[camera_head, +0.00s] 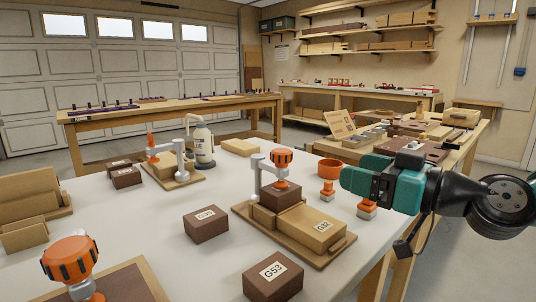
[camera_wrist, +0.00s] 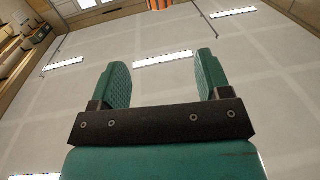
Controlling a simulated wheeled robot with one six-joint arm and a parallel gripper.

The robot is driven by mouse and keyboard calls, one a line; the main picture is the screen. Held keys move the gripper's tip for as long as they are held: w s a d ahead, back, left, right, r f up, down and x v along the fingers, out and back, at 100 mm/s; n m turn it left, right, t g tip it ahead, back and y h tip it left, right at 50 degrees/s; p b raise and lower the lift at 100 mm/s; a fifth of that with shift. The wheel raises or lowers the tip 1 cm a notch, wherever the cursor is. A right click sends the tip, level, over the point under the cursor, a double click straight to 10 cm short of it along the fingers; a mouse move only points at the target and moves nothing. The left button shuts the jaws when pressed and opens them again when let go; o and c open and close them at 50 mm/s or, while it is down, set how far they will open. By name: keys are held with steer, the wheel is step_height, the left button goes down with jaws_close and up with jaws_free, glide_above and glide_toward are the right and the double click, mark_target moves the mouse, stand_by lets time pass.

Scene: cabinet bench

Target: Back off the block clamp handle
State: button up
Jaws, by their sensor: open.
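The block clamp near the middle of the white bench has a grey frame (camera_head: 256,172) and a ribbed orange handle (camera_head: 282,157) on top. Its screw comes down over a brown block (camera_head: 280,197) on a wooden base. A tan block labelled G32 (camera_head: 314,227) lies beside it on the base. My teal gripper (camera_head: 352,178) is open and empty, to the right of the handle and apart from it. In the wrist view, an orange ribbed thing (camera_wrist: 172,4), seemingly the handle, shows at the top edge, beyond the gap between my open fingers (camera_wrist: 165,78).
Close to my gripper are an orange ring (camera_head: 328,168) and two small orange-topped pieces (camera_head: 327,194). Loose brown blocks (camera_head: 206,223) lie in front. Another orange knob (camera_head: 69,257) is front left.

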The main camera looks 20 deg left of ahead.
mark_target(290, 153)
steer(key=p+x, duration=0.2)
steer(key=x, duration=1.5)
steer(key=c, duration=0.9)
